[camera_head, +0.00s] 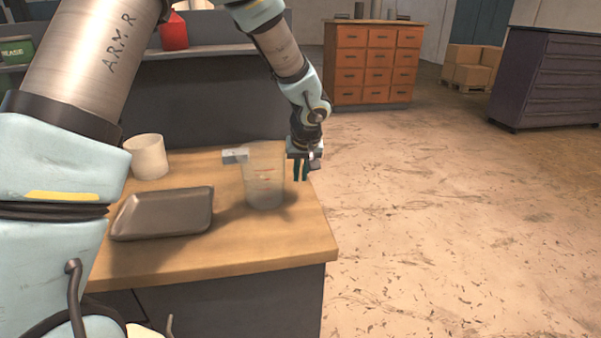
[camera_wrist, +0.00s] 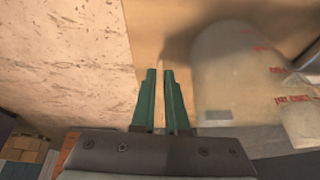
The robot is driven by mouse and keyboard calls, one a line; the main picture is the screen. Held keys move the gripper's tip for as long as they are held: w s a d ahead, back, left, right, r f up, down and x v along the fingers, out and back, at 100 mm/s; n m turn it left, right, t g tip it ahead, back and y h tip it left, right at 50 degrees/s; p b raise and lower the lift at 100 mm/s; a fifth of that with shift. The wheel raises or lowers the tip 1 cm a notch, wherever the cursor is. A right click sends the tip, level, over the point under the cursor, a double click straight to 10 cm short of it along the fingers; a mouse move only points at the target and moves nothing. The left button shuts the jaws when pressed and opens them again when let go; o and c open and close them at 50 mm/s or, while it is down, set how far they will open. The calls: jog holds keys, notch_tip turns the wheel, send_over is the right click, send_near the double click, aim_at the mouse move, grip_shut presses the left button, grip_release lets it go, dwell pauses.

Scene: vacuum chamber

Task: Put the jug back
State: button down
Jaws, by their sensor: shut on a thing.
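The jug (camera_head: 265,180) is translucent with red markings and stands upright on the wooden bench top, near its right edge. A pale grey block-like part shows at its upper left. My gripper (camera_head: 301,172) is at the jug's right side, fingers pointing down. In the wrist view the two green fingers (camera_wrist: 162,100) are close together with a narrow gap, and the jug (camera_wrist: 235,75) fills the right side beside them. The jaws are shut on the jug, but the spot where they hold it is hard to make out.
A dark shallow tray (camera_head: 165,213) lies on the bench (camera_head: 250,252) left of the jug. A whitish cup-like container (camera_head: 149,157) stands behind the tray. A red container (camera_head: 174,31) is further back. The floor right of the bench is clear.

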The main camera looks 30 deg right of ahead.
jog(key=shift+f+b, duration=0.15)
jog(key=shift+b, duration=0.15)
jog(key=c, duration=0.9)
grip_release()
jog(key=shift+r, duration=0.2)
jog(key=shift+r, duration=0.25)
jog(key=b+v, duration=0.1)
jog(key=v, duration=1)
jog(key=shift+s+r, duration=0.2)
jog(key=shift+s, duration=0.05)
jog(key=shift+s, duration=0.1)
